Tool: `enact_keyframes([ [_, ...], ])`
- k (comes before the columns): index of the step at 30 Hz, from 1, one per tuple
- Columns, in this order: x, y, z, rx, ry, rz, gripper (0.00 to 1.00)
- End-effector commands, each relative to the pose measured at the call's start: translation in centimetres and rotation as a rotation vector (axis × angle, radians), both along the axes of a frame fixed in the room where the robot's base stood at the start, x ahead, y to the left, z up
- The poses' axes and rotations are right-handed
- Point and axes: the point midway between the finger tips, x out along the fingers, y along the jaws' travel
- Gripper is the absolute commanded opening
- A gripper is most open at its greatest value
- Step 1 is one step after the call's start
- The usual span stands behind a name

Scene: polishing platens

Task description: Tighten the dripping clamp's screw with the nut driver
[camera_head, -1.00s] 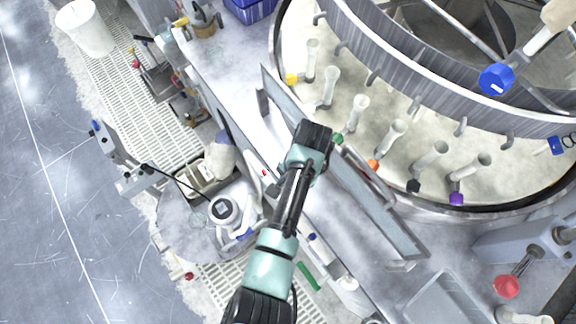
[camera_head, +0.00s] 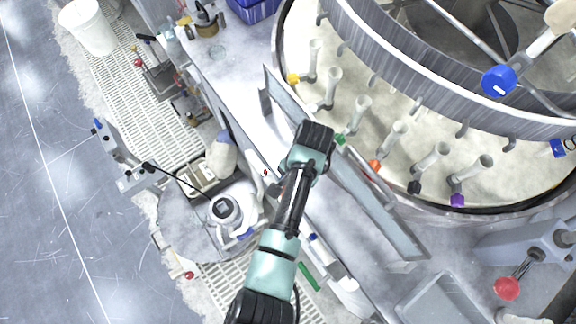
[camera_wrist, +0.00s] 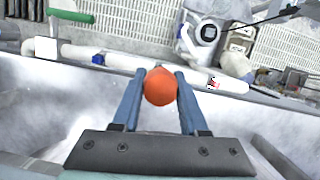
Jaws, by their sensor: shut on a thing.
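My gripper (camera_wrist: 160,92) is shut on a rounded orange-red thing in the wrist view, which looks like the nut driver's handle end (camera_wrist: 160,87). Its shaft and tip are hidden. Beyond it a white pipe (camera_wrist: 120,62) runs across, with a blue fitting (camera_wrist: 98,59) and a small red mark (camera_wrist: 213,83). The same pipe shows partly in the head view (camera_head: 333,262), along the bench edge. There my arm covers the middle of it and the fingers cannot be seen. I cannot make out the clamp's screw or any drip.
A round platen tank (camera_head: 345,168) with several coloured-ended tubes stands at the right. A raised grey rail (camera_head: 385,215) lies between it and the arm. A round-topped device (camera_head: 225,211) stands below the bench edge, beside floor grating (camera_head: 135,95). A green-handled thing (camera_wrist: 72,16) is at upper left.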

Motion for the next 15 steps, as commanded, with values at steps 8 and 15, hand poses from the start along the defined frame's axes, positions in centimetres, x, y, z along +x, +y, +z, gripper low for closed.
enact_keyframes([
  [8,-0.02,-0.01,-0.02,0.001,0.001,-0.001,0.00],
  [15,-0.02,-0.01,-0.46,0.001,0.001,-0.001,0.00],
])
